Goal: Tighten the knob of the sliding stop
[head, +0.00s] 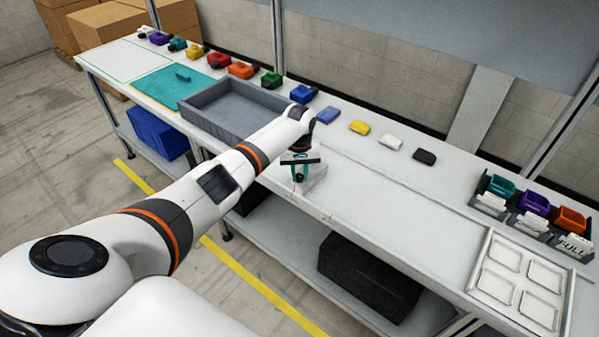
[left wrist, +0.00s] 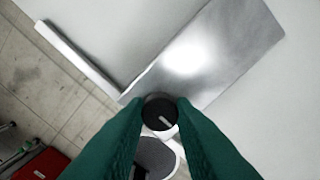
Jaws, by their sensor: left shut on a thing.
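In the left wrist view, a round black knob (left wrist: 160,112) with a short white mark lies between the two green fingers of my left gripper (left wrist: 160,106). The fingers press on it from both sides. A shiny silver metal plate (left wrist: 215,50) extends from the knob toward the upper right. A dark grey round part with a pale rim (left wrist: 155,155) shows below the knob, partly hidden by the fingers. In the head view, my left gripper (head: 299,176) points down at the bench's front edge, over a pale metal piece (head: 313,184). The gripper hides the knob there. My right gripper is not in view.
The white bench (head: 400,200) is clear right of the gripper. A grey tray (head: 205,122) stands to its left. Coloured blocks line the back, including a blue one (head: 327,115) and a yellow one (head: 359,128). Small bins (head: 536,202) and a white compartment tray (head: 478,288) are at right.

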